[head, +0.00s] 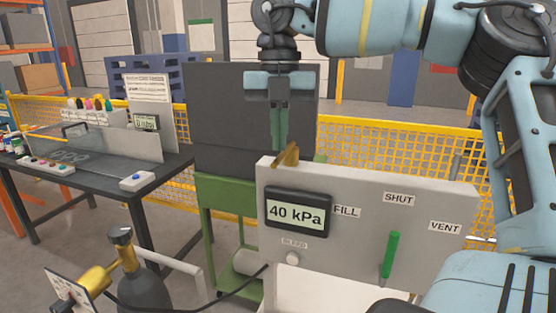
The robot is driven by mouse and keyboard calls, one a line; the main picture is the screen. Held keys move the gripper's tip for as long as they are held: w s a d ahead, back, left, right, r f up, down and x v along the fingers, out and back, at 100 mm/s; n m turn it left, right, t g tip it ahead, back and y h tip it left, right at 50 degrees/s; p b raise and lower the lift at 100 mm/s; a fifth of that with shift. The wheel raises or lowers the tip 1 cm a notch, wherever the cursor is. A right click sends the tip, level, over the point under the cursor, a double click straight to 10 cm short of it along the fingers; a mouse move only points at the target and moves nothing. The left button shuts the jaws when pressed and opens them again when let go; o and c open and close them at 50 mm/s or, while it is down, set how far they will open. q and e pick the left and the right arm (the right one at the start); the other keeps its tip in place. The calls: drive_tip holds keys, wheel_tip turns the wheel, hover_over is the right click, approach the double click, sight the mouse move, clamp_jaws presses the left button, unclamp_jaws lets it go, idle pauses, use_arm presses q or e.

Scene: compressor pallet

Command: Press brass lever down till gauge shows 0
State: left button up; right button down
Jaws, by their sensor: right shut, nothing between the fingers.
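The brass lever (287,156) sticks up at a slant from the top edge of the grey panel (345,190), near its left end. The gauge (297,212) on the panel face reads 40 kPa. My right gripper (279,143) points down with its fingers together and empty. Its fingertips are right at the lever in the picture, and the lever hides their lower ends. I cannot tell whether they touch it. My left gripper is not in view.
A green handle (390,255) sits below the labels FILL, SHUT and VENT, with a pale bleed knob (292,258) under the gauge. A dark cylinder with brass fittings (97,280) stands at lower left. A dark workbench (165,165) is at left, a yellow mesh fence (400,150) behind.

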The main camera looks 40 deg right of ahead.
drive_tip(key=shift+f, duration=0.5)
